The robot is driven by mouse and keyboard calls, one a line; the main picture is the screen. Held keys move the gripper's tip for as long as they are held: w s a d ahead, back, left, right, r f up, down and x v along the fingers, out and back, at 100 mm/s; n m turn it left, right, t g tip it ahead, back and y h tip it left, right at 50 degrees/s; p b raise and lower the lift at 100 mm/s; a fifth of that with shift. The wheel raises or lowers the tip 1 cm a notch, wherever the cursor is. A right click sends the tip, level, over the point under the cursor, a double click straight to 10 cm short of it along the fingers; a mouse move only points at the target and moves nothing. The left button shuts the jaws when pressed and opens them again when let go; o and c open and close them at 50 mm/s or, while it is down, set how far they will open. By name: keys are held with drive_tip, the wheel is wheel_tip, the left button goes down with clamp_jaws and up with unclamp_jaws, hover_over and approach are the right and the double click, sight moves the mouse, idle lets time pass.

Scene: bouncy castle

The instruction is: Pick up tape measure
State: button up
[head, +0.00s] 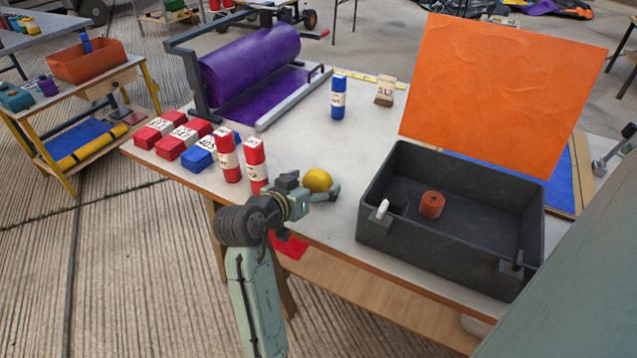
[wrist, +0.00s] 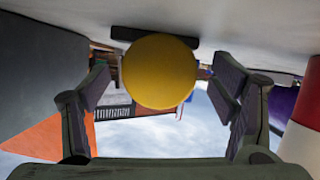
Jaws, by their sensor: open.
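The tape measure looks like a round yellow case (head: 318,180) near the front edge of the white-topped table, left of the black box. My gripper (head: 322,192) is low at the table edge, right beside it. In the wrist view, which looks upside down, the yellow case (wrist: 158,72) sits in the middle, between the two spread fingers of my gripper (wrist: 163,84). Gaps show on both sides of it, so the fingers appear apart from it. A dark flat piece shows against the tabletop beside the case. How far the fingers reach past it is hard to tell.
A black open box (head: 378,233) with an orange lid (head: 500,90) stands to the right. Red-and-white tubes (head: 256,166) stand close on the left. A purple roller machine (head: 250,65) and a blue bottle (head: 338,98) are farther back. The table middle is clear.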

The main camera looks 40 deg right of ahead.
drive_tip(key=shift+c, duration=0.3)
drive_tip(key=c, duration=1.4)
drive_tip(key=shift+o, duration=0.2)
drive_tip(key=shift+r, duration=0.15)
